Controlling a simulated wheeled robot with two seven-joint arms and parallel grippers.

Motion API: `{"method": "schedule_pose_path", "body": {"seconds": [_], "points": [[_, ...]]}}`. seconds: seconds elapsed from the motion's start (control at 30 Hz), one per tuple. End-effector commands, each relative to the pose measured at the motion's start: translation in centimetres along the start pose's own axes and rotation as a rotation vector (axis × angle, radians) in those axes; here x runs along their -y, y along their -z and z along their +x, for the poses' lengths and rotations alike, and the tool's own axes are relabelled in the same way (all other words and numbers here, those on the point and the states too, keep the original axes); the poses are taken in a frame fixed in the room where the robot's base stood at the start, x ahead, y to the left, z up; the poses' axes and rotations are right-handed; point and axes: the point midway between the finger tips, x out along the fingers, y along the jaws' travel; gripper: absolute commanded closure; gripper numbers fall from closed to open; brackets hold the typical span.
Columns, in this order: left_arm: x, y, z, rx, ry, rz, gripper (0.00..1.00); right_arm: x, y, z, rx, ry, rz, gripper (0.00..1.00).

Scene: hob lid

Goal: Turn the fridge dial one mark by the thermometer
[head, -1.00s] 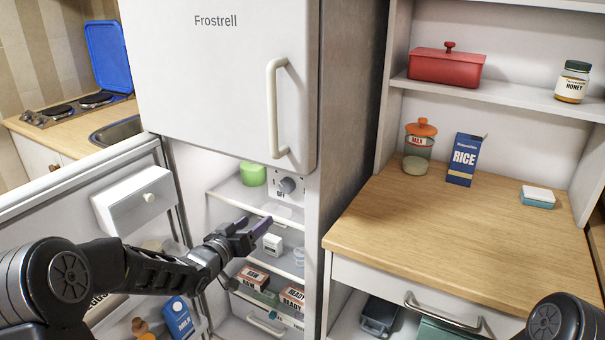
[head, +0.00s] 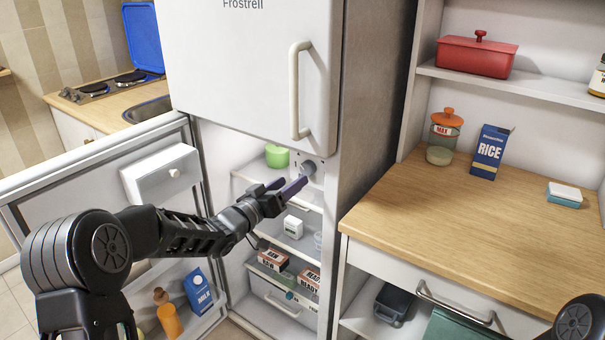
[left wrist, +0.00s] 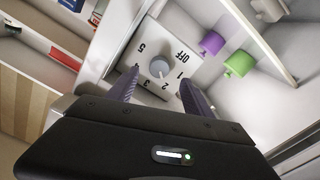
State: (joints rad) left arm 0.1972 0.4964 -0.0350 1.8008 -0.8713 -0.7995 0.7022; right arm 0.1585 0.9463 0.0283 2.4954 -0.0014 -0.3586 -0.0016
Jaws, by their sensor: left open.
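The fridge dial (head: 308,168) is a grey knob on a white plate inside the open fridge, at the upper right of its compartment. In the left wrist view the dial (left wrist: 159,67) sits between the fingers, with OFF and several numbers around it. My left gripper (head: 297,184) is open, its purple fingertips just below and left of the dial in the head view. In the left wrist view its fingers (left wrist: 160,88) stand either side of the dial, and I cannot tell whether they touch it. I cannot make out the thermometer for certain. My right gripper is out of view.
A green container (head: 277,157) stands on the upper fridge shelf, with a purple one (left wrist: 211,43) beside it in the wrist view. A small white box (head: 293,226) is on the shelf below. The open fridge door (head: 100,165) is left of my arm; the freezer door (head: 245,70) hangs above.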

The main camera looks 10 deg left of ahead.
Motion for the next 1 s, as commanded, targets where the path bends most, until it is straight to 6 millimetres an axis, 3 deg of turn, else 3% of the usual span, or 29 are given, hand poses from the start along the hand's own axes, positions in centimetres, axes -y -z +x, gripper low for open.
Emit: {"method": "schedule_pose_path", "body": {"seconds": [0.4, 0.73, 1.0], "points": [[-0.1, 0.0, 5.8, 0.000, -0.001, 0.000, 0.41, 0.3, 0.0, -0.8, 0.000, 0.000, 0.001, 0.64], [-0.1, 0.0, 6.3, -0.001, 0.000, 0.000, 0.41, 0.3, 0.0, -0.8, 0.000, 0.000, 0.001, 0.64], [-0.1, 0.0, 6.3, -0.001, -0.001, 0.000, 0.62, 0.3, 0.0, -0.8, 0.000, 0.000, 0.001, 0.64]]}}
